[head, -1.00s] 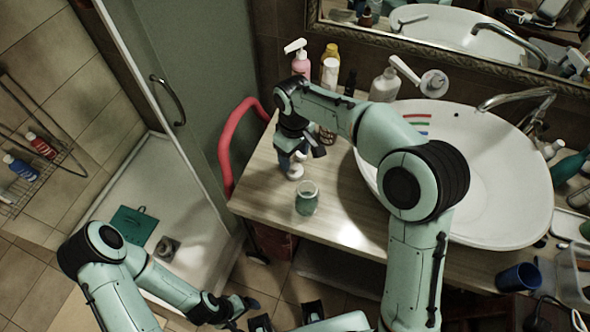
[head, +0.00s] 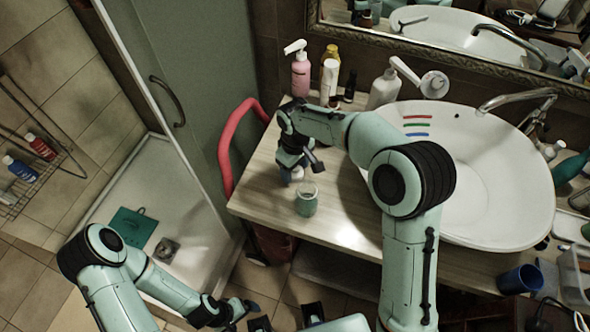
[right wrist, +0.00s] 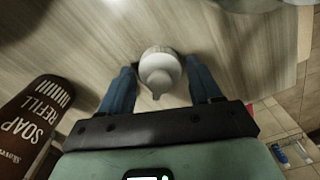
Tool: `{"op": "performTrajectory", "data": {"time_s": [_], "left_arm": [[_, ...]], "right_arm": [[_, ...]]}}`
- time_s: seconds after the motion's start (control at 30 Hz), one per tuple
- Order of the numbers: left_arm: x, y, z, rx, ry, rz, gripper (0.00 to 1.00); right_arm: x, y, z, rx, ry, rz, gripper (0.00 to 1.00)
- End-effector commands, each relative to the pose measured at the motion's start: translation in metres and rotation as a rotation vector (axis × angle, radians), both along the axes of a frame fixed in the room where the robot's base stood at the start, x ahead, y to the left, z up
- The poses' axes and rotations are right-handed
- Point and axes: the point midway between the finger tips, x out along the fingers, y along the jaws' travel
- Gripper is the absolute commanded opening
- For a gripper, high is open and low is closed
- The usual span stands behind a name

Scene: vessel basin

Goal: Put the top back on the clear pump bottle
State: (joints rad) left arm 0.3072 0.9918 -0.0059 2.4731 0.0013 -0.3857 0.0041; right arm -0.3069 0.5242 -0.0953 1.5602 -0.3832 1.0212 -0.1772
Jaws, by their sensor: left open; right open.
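The clear pump bottle (head: 307,201) stands open and upright near the counter's front edge, with greenish liquid inside. Its white pump top (head: 297,174) is on the counter just behind and left of it, partly hidden by my right gripper (head: 300,164). In the right wrist view the white pump top (right wrist: 160,72) lies between the two blue fingers of my right gripper (right wrist: 162,88). The fingers are open, with gaps on both sides of the top. My left gripper (head: 247,306) is open and empty at the bottom of the head view, away from the counter.
A pink pump bottle (head: 301,70) and other bottles stand at the back. A brown soap refill bottle (right wrist: 28,122) lies left in the wrist view. The sink (head: 490,180) takes up the right side. A red rail (head: 226,155) borders the counter's left edge.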

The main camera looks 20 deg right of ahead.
Motion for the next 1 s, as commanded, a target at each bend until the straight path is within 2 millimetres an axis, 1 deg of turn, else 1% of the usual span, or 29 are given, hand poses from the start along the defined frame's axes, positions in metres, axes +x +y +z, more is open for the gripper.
{"op": "performTrajectory", "data": {"time_s": [0.2, 0.27, 0.3, 0.33, 0.67, 0.77, 0.87, 0.97, 1.0], "left_arm": [[0.000, 0.000, 0.000, 0.000, 0.000, 0.000, 0.89], [0.000, 0.000, 0.000, 0.000, 0.000, 0.000, 0.89], [0.000, 0.000, 0.000, 0.000, 0.000, 0.000, 0.89], [0.000, 0.000, 0.000, 0.000, 0.000, 0.000, 0.89], [0.000, 0.000, 0.000, 0.000, 0.000, 0.000, 0.89], [0.000, 0.000, 0.001, 0.000, 0.000, 0.000, 0.89], [0.001, 0.000, 0.002, 0.000, -0.001, -0.001, 0.89], [0.003, 0.000, 0.005, 0.000, -0.003, 0.000, 0.89], [0.004, 0.000, 0.007, -0.001, -0.005, 0.000, 0.89]], "right_arm": [[0.000, 0.000, 0.001, 0.000, 0.000, 0.000, 0.63], [0.000, 0.000, 0.001, 0.000, 0.000, 0.000, 0.44], [0.000, 0.000, 0.001, 0.000, 0.000, 0.000, 0.31], [0.000, 0.000, 0.001, 0.000, 0.000, 0.000, 0.23], [0.000, 0.000, 0.001, 0.001, -0.001, 0.000, 0.22], [0.001, 0.000, 0.005, 0.000, -0.002, 0.000, 0.22], [0.001, 0.000, 0.017, 0.000, -0.004, 0.000, 0.22], [0.001, 0.000, 0.038, 0.002, -0.007, 0.000, 0.22], [0.002, 0.000, 0.049, 0.001, -0.008, 0.000, 0.22]]}}
